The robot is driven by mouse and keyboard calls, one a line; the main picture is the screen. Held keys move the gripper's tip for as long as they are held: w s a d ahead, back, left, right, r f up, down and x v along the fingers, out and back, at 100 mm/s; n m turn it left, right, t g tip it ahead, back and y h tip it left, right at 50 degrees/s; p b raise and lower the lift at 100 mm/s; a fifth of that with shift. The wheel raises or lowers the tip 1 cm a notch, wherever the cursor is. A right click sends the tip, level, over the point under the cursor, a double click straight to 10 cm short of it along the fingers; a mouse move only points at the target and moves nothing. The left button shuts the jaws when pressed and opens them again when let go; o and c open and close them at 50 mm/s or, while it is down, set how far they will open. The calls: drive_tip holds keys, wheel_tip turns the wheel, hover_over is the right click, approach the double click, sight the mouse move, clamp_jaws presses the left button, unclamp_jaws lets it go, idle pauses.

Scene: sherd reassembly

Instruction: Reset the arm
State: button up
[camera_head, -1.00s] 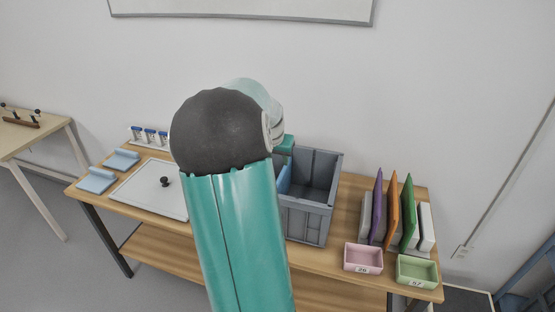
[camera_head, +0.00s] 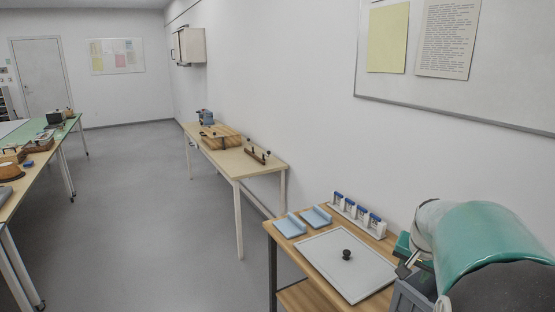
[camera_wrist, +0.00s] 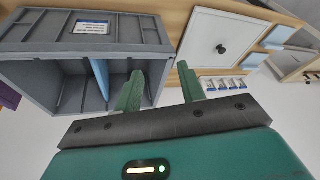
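A wooden table (camera_head: 376,303) carries a white board (camera_head: 322,262) with a black knob, two light blue holders (camera_head: 290,226) and a rack of blue-capped vials (camera_head: 358,213). Another table (camera_head: 236,164) stands further back along the wall. The grey floor (camera_head: 140,220) to the left is open.

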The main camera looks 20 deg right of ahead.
drive_tip(key=a+r+n+t+y, duration=0.1)
drive_tip(key=a+r+n, duration=0.15)
drive_tip(key=a, duration=0.75)
drive_tip(key=a+r+n+y, duration=0.15)
drive_tip(key=a+n, duration=0.25)
drive_tip(key=a, duration=0.7)
drive_tip(key=s+a+n, duration=0.2)
drive_tip(key=s+a, duration=0.2)
drive_tip(key=a, duration=0.3)
drive_tip(key=s+a+n+t, duration=0.1)
drive_tip(key=s+a+n, duration=0.2)
drive_tip(key=a, duration=0.4)
drive_tip(key=shift+s, duration=0.85)
drive_tip(key=shift+f, duration=0.1)
